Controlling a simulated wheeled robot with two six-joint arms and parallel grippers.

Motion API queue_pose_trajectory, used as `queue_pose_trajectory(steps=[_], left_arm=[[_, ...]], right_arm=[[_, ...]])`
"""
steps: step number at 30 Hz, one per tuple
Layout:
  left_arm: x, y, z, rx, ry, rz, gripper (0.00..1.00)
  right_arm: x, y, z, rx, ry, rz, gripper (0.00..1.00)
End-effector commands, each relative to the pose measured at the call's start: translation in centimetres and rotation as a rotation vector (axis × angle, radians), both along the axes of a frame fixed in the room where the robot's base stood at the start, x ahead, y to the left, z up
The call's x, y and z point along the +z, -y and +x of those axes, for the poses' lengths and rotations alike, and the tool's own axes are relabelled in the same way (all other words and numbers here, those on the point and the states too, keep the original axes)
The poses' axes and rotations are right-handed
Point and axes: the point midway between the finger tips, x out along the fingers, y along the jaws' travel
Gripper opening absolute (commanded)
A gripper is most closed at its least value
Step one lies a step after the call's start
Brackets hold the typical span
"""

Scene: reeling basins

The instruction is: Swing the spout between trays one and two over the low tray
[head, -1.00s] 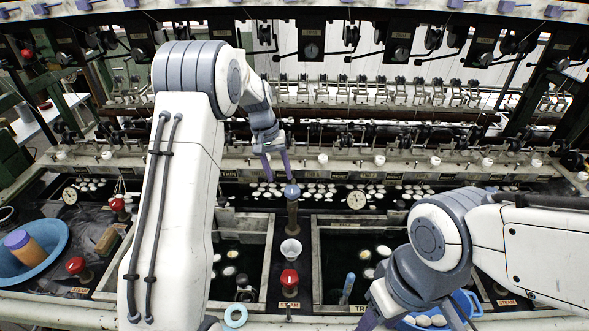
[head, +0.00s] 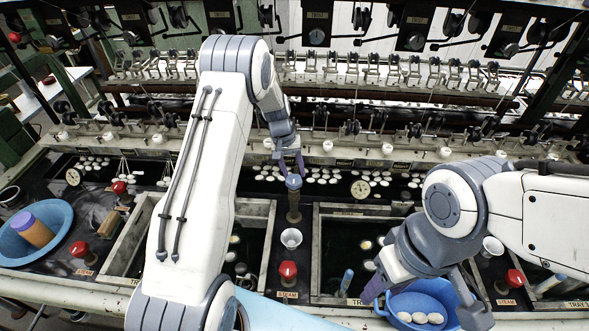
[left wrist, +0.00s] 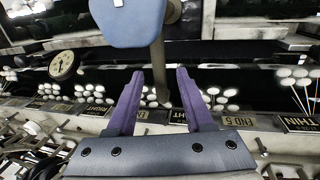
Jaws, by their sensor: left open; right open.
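The spout (head: 294,183) has a blue-grey head on a brown upright post between two dark sunken trays. The left tray (head: 262,208) is partly hidden by my left arm; the right tray (head: 318,245) is partly hidden by my right arm. I cannot tell which tray is low. My left gripper (head: 289,166) is open, its purple fingers just behind the spout head. My right gripper (head: 415,298) is open, over a blue basket of cocoons.
A white cup (head: 291,238) and a red steam knob (head: 288,270) stand in front of the post. The blue basket (head: 400,300) is at the front right. A blue basin (head: 60,225) stands far left. Reeling machinery (head: 330,70) spans the back.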

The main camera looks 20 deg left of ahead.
Motion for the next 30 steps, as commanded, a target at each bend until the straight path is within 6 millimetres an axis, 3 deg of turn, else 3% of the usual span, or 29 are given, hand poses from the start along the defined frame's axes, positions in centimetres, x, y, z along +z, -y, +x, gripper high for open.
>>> queue_pose_trajectory(steps=[12,16,17,30], left_arm=[[-1.0,0.36,0.13,-0.003,0.002,0.0,0.52],[-0.99,0.35,0.13,-0.003,0.002,0.0,0.02],[-0.99,0.34,0.14,-0.003,0.002,0.0,0.0],[-0.95,0.33,0.13,-0.003,0.001,0.001,0.0]], right_arm=[[0.28,0.0,0.0,0.0,0.0,0.0,0.5],[0.28,0.0,0.0,0.0,0.0,0.0,0.5],[0.28,0.0,0.0,0.0,0.0,0.0,0.5],[0.29,0.0,0.0,0.0,0.0,0.0,0.5]])
